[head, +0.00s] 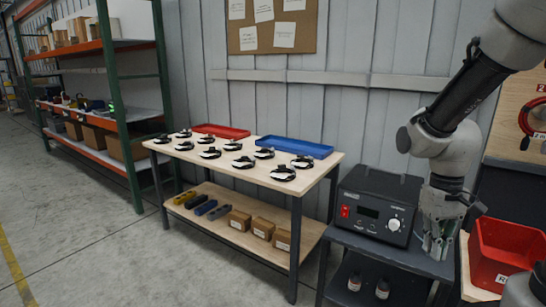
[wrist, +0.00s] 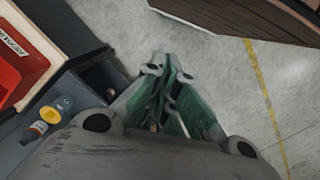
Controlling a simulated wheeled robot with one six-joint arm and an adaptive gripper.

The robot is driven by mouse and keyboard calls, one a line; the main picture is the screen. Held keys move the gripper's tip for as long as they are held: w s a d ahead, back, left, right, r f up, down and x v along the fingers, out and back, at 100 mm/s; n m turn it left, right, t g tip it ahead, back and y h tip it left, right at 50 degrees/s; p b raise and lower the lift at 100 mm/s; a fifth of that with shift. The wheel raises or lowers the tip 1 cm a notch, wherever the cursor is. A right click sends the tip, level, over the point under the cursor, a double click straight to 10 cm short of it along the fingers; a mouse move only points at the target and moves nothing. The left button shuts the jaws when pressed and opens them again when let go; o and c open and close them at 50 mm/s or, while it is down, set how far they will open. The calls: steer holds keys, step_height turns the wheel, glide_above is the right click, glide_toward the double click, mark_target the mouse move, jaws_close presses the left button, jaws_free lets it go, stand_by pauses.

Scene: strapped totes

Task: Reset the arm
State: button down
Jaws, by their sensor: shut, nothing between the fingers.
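My gripper (head: 436,246) hangs down at the right of the head view, in front of the dark cart with the black control box (head: 375,203). Its fingers are together with nothing between them. In the wrist view my gripper (wrist: 165,75) points out over the concrete floor, its green-sided fingers closed. The arm bends down to it from the top right of the head view.
A red bin (head: 500,250) stands right of my gripper. Bottles (head: 383,288) sit on the cart's lower shelf. A wooden table (head: 325,172) left of the cart carries several coiled straps, a red tray (head: 221,131) and a blue tray (head: 295,147). Open floor lies at left.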

steer(key=s+r+t, duration=0.3)
steer(key=r, duration=0.4)
steer(key=s+r+t, duration=0.2)
steer(key=s+r, duration=0.2)
steer(key=r, duration=0.3)
steer(key=shift+s+d+m+t, duration=0.2)
steer(key=shift+s+m+t, duration=0.1)
steer(key=shift+t, duration=0.1)
